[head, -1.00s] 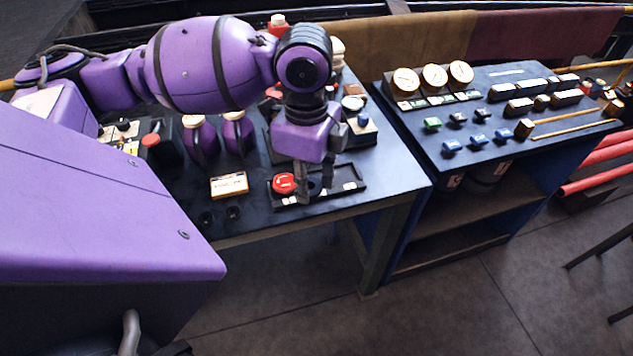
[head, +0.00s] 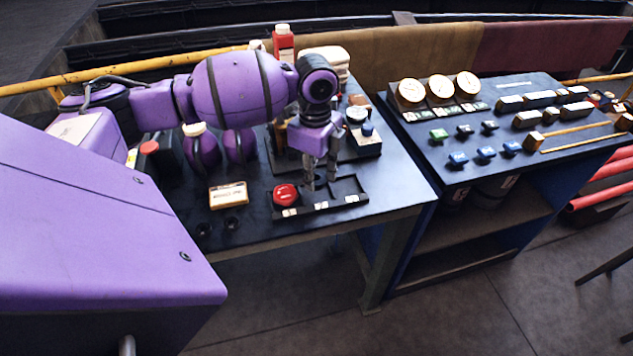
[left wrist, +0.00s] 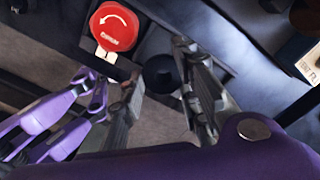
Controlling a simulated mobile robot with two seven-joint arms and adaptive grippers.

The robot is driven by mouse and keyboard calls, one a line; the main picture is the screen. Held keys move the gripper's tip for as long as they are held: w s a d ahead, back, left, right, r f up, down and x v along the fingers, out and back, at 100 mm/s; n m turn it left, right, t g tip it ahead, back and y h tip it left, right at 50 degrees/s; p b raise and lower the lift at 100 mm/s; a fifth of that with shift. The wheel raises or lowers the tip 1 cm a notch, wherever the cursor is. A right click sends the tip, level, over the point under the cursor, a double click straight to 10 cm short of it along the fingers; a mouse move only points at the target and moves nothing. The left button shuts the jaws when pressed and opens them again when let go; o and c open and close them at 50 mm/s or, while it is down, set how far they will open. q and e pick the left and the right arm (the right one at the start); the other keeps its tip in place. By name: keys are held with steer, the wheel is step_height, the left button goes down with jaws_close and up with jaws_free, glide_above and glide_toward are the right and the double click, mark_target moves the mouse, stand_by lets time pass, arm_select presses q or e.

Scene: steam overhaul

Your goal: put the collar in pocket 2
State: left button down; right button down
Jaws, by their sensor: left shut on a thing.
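My left gripper (head: 321,184) is over the middle of a black pocket tray (head: 320,207) on the near bench. Its fingers point down. In the left wrist view, a dark round piece (left wrist: 162,73), which looks like the collar, shows between the fingers (left wrist: 157,75). The collar is too dark and small to make out in the head view, and I cannot tell its height above the tray. A red knob with a white arrow (head: 286,195) fills the tray's left pocket. The right pocket (head: 347,186) looks empty. My right gripper is not in view.
A second bench to the right carries gauges (head: 440,88) and small blocks. The bench's front edge is close to the tray.

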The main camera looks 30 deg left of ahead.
arm_select(q)
steer(key=f, duration=0.3)
steer(key=shift+w+a+f, duration=0.2)
steer(key=shift+w+f, duration=0.1)
steer(key=shift+f, duration=0.1)
steer(key=shift+f, duration=0.1)
steer(key=c, duration=1.3)
jaws_free()
